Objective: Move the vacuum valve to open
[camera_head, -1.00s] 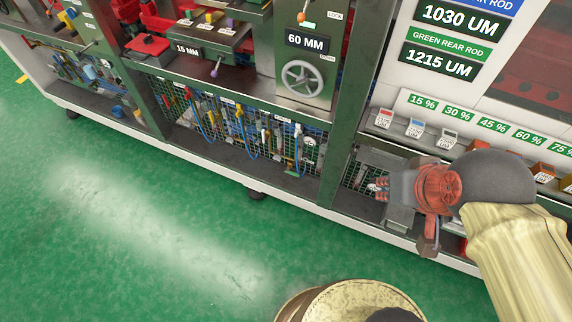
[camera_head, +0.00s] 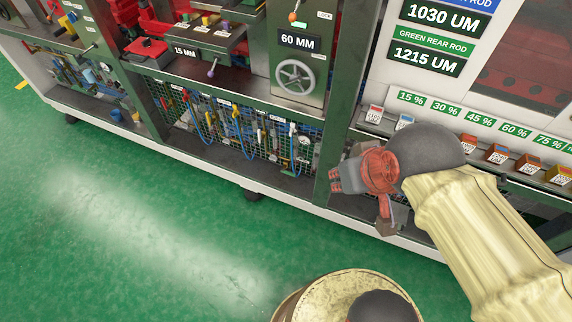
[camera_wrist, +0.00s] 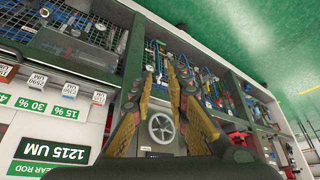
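The lower mesh bay holds a row of valves (camera_head: 260,136) with red, yellow, blue and white handles and small white labels. The labels are too small to read, so I cannot tell which one is the vacuum valve. The valves also show upside down in the wrist view (camera_wrist: 205,78). My gripper (camera_head: 334,182) is right of this bay, in front of the green post, apart from the valves. In the wrist view, its two yellowish fingers (camera_wrist: 160,72) stand apart with nothing between them.
A handwheel (camera_head: 295,77) under a 60 MM sign is above the bay. A ledge of small labelled boxes (camera_head: 497,153) runs at the right, close to my arm. A green post (camera_head: 335,150) borders the bay. The green floor (camera_head: 110,210) in front is clear.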

